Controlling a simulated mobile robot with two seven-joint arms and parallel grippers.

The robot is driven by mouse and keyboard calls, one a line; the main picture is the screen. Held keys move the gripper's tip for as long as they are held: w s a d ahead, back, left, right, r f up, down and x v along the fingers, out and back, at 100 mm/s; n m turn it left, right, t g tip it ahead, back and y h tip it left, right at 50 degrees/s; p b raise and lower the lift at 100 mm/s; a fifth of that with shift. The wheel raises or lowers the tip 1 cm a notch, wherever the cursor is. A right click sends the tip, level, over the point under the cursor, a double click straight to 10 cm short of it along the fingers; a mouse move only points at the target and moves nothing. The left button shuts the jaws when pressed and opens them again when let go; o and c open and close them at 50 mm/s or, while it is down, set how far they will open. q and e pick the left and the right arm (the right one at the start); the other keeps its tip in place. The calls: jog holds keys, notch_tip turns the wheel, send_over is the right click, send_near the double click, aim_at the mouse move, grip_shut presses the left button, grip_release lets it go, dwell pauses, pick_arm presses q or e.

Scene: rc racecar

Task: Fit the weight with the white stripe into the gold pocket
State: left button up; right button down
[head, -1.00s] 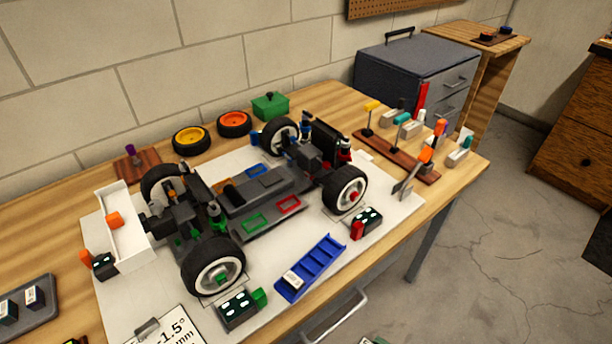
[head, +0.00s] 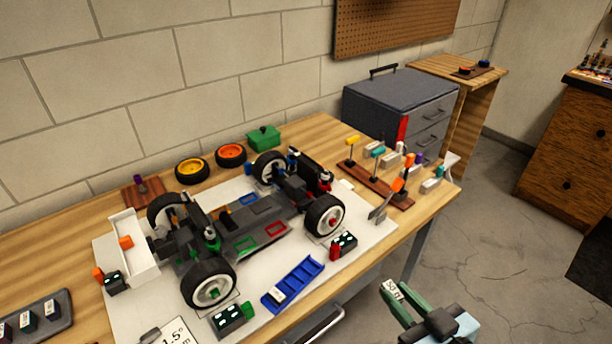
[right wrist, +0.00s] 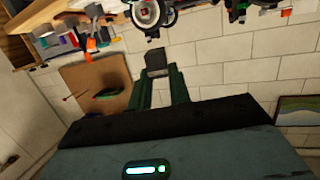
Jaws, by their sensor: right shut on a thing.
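My right gripper (head: 401,296) is at the lower right of the head view, in front of the table edge over the floor. Its green fingers are shut on a small weight (head: 392,290) with a white, printed face; its stripe colour is not clear. In the right wrist view the weight (right wrist: 156,62) is a grey block between the fingertips. The gold pocket (head: 223,213) seems to be the orange-brown patch on the car chassis (head: 235,225), partly hidden by dark parts. Green (head: 246,244), red (head: 274,229) and blue (head: 249,200) pockets lie near it. My left gripper is not in view.
The car stands on a white mat (head: 370,235). A blue slotted ramp (head: 300,280) holding a white block lies in front. A dark tray (head: 62,328) of striped weights is at lower left. A tool rack (head: 378,187) stands at right.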

pick_arm(q)
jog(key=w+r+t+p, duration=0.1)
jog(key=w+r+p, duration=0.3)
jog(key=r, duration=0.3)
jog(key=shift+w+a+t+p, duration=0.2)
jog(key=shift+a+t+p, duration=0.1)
jog(key=shift+p, duration=0.1)
pick_arm(e)
jog(key=w+d+r+m+h, duration=0.2)
jog(key=d+r+h, duration=0.1)
jog(key=r, duration=0.2)
jog(key=w+d+r+m+t+h, duration=0.1)
jog(key=w+d+r+m+h, duration=0.1)
jog(key=r, duration=0.3)
jog(key=shift+w+d+m+h, duration=0.4)
jog(key=shift+w+h, duration=0.05)
jog(key=shift+h, duration=0.35)
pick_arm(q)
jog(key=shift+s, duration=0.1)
